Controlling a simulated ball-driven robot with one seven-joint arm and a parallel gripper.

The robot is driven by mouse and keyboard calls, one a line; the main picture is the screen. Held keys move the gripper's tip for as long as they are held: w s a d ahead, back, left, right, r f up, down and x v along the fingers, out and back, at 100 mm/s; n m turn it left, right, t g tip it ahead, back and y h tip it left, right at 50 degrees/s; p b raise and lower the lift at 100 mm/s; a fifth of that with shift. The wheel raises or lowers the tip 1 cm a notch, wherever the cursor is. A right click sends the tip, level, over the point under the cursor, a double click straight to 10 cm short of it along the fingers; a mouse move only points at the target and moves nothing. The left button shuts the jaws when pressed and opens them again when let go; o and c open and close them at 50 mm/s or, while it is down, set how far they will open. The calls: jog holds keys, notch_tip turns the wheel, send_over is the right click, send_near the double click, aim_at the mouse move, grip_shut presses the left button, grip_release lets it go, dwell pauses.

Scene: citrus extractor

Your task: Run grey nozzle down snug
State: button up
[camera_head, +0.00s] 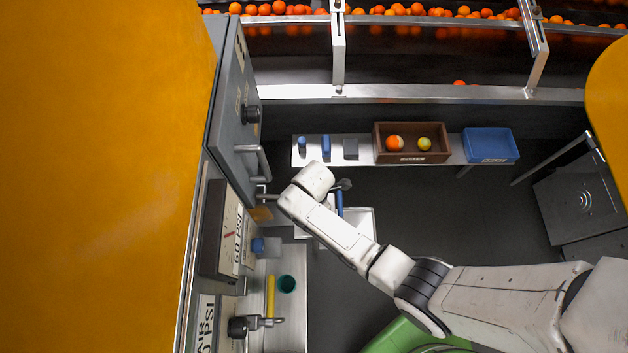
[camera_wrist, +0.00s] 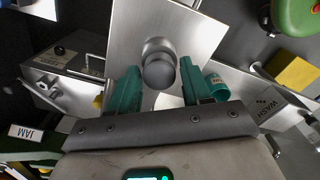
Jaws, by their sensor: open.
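A grey round-ended cylinder (camera_wrist: 159,70), which looks like the grey nozzle, stands out from a bright metal plate (camera_wrist: 125,35) in the wrist view. My gripper (camera_wrist: 161,84) has its two teal fingers apart, one to each side of the cylinder's near end. Nothing is gripped; whether a finger touches the cylinder I cannot tell. In the head view my wrist hides most of the gripper beside the machine's grey front (camera_head: 233,120). The cylinder's seat is hidden, so how snugly it sits does not show.
A teal cup (camera_wrist: 216,87) is close beside the right finger. Pipes and handles (camera_head: 252,160) jut from the machine. A shelf holds a brown crate (camera_head: 376,144) with two fruits and a blue bin (camera_head: 490,145). Oranges line a conveyor behind.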

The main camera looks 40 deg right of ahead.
jog(key=shift+n, duration=0.9)
jog(key=shift+n, duration=0.8)
jog(key=shift+n, duration=0.6)
jog(key=shift+s+n, duration=0.1)
jog(key=shift+n, duration=0.2)
jog(key=shift+n, duration=0.8)
